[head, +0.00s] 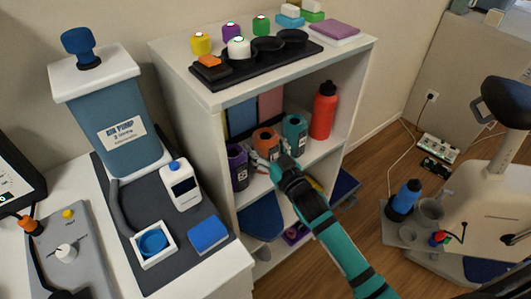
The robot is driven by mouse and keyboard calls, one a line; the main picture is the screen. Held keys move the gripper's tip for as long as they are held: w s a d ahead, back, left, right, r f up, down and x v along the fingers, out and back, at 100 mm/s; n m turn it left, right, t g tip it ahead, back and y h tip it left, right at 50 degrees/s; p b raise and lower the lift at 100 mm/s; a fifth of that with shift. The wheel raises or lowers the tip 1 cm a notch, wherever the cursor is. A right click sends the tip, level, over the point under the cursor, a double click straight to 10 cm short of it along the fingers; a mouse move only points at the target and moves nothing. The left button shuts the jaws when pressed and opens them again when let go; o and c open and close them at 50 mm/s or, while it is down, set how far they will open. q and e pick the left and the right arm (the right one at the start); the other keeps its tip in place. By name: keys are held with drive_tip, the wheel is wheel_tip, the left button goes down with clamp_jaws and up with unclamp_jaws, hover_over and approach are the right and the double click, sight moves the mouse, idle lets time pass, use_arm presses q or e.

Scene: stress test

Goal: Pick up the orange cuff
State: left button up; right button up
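The orange cuff (265,139) is a rolled band standing on the middle shelf of the white shelf unit, between a purple cuff (237,167) on its left and a teal cuff (295,134) on its right. My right gripper (268,160) comes in from the lower right on a teal and black arm. Its fingers are spread in front of the lower part of the orange cuff and hide some of it. I cannot tell whether they touch it. My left gripper is not in view.
A red bottle (323,110) stands right of the cuffs. The shelf unit's side wall (187,115) and top board (355,50) bound the opening. A black tray (265,60) with small items is on top. A counter with a pump (112,115) stands left.

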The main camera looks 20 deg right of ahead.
drive_tip(key=c, duration=0.9)
drive_tip(key=shift+c, duration=0.2)
